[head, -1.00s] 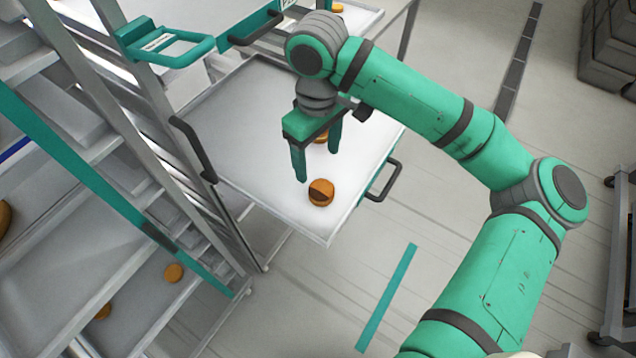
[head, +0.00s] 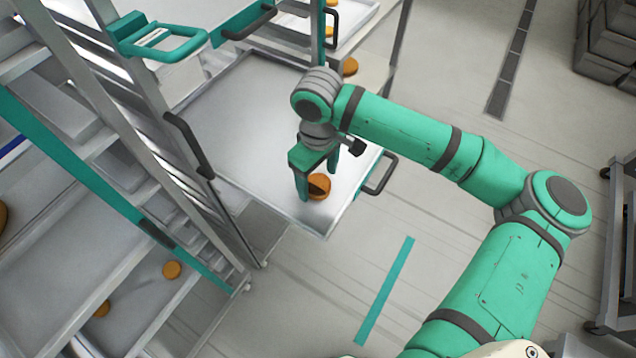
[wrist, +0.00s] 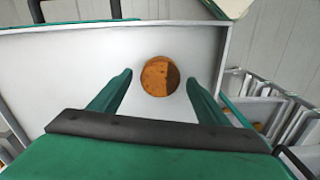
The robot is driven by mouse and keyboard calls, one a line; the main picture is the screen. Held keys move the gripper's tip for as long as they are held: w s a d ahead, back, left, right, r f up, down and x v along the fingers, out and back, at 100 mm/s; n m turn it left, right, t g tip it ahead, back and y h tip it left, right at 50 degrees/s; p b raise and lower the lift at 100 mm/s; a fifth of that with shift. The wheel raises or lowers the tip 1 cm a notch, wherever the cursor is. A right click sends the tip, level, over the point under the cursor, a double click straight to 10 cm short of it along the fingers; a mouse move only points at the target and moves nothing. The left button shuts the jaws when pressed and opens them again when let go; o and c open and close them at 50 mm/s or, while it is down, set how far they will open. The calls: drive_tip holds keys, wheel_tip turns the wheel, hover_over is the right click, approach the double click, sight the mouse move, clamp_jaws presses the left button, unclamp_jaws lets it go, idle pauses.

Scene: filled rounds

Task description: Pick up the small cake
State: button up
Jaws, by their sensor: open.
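The small cake (head: 319,186) is round and orange-brown with a darker wedge on its top. It lies on the white tray (head: 240,110) near the tray's front corner. My gripper (head: 318,184) is open above the tray, its fingers pointing down, and one finger partly overlaps the cake in the head view. In the wrist view the cake (wrist: 159,76) shows ahead of and between the two open fingertips (wrist: 160,78), a little nearer the right one. I cannot tell the exact height of the fingertips over the tray.
A metal rack (head: 120,140) with a dark handle (head: 188,145) stands left of the tray. Another dark handle (head: 379,174) is on the tray's right side. Other round cakes lie on lower shelves (head: 172,269) and behind the arm (head: 350,66).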

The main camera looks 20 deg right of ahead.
drive_tip(key=c, duration=0.8)
drive_tip(key=shift+r, duration=0.1)
